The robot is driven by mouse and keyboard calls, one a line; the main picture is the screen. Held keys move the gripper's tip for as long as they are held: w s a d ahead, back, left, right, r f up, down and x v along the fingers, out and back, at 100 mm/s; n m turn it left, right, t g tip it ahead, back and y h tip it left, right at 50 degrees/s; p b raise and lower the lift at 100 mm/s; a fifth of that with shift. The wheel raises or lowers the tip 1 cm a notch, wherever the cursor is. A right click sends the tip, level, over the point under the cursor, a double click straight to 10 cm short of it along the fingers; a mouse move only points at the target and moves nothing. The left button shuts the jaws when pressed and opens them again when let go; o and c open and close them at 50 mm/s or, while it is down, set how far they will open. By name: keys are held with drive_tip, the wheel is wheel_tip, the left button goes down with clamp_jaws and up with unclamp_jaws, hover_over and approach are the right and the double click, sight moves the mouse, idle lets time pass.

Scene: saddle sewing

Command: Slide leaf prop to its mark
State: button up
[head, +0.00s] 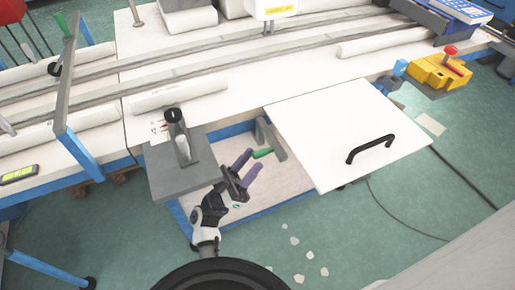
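My gripper (255,160), with two purple fingers, is open and points up and right into the open bay below the tabletop. A green bar (263,153) lies just beyond the fingertips, beside a grey bracket (273,140). These look like the leaf prop, but I cannot be sure. Nothing shows between the fingers, and I cannot tell whether a fingertip touches the green bar. The white leaf panel (345,125) with a black handle (370,148) lies to the right of the bay and looks level. I cannot make out the mark for certain.
A grey plate (180,168) with a dark-topped post (177,130) stands left of my gripper. A blue-edged frame (230,216) borders the bay. White rolls (178,95) and long rails lie on the table. A yellow block (440,72) sits at right. Scraps (298,279) lie on the floor.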

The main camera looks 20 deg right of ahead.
sight(255, 158)
drive_tip(key=shift+p+x, duration=0.3)
drive_tip(key=shift+x, duration=1.45)
